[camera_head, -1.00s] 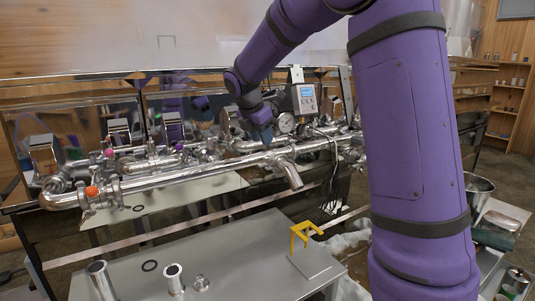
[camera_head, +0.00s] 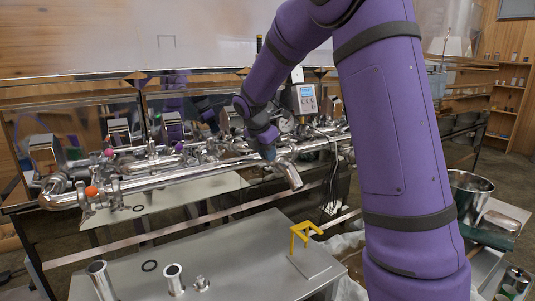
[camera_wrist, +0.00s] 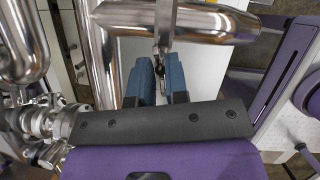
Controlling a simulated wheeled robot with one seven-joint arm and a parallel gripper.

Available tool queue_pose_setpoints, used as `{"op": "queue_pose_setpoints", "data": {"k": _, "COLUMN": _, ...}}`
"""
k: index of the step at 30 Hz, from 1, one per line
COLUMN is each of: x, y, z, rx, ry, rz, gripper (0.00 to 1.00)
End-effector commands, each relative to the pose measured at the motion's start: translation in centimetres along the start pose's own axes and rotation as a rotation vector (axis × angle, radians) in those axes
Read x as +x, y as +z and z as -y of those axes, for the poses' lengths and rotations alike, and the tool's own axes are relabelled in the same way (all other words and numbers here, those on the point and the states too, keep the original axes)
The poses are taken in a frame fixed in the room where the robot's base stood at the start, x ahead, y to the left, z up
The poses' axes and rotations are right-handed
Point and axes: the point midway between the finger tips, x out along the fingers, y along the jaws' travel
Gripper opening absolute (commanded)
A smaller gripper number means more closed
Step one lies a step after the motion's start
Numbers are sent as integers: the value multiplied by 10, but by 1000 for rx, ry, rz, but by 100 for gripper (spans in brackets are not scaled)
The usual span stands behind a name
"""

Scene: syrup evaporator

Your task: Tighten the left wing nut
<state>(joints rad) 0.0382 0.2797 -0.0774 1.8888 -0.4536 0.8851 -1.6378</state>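My gripper (camera_wrist: 160,72) has two blue fingers standing apart, pointing at a steel clamp band (camera_wrist: 165,25) around a shiny pipe. A small dark and metal piece, seemingly the clamp's wing nut (camera_wrist: 159,67), shows in the gap between the fingers. Whether the fingers touch it cannot be told. In the head view my gripper (camera_head: 267,150) is at the front steel pipe (camera_head: 190,177), beside the down-turned spout (camera_head: 290,176). The wing nut is too small or hidden to make out there.
A gauge box (camera_head: 304,98) stands just behind my gripper. An orange-knobbed valve (camera_head: 92,191) is at the pipe's left end. A grey table (camera_head: 225,260) below holds steel fittings and a yellow bracket (camera_head: 304,236).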

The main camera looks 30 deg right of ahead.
Motion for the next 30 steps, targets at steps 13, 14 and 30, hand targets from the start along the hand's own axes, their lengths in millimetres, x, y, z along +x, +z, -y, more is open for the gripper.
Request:
{"op": "queue_pose_setpoints", "data": {"k": 13, "x": 0, "y": 0, "z": -1, "rx": 76, "ry": -33, "rz": -1, "gripper": 0}}
{"op": "queue_pose_setpoints", "data": {"k": 14, "x": 0, "y": 0, "z": -1, "rx": 91, "ry": -40, "rz": -1, "gripper": 0}}
{"op": "queue_pose_setpoints", "data": {"k": 30, "x": 0, "y": 0, "z": -3, "rx": 527, "ry": -228, "rz": -1, "gripper": 0}}
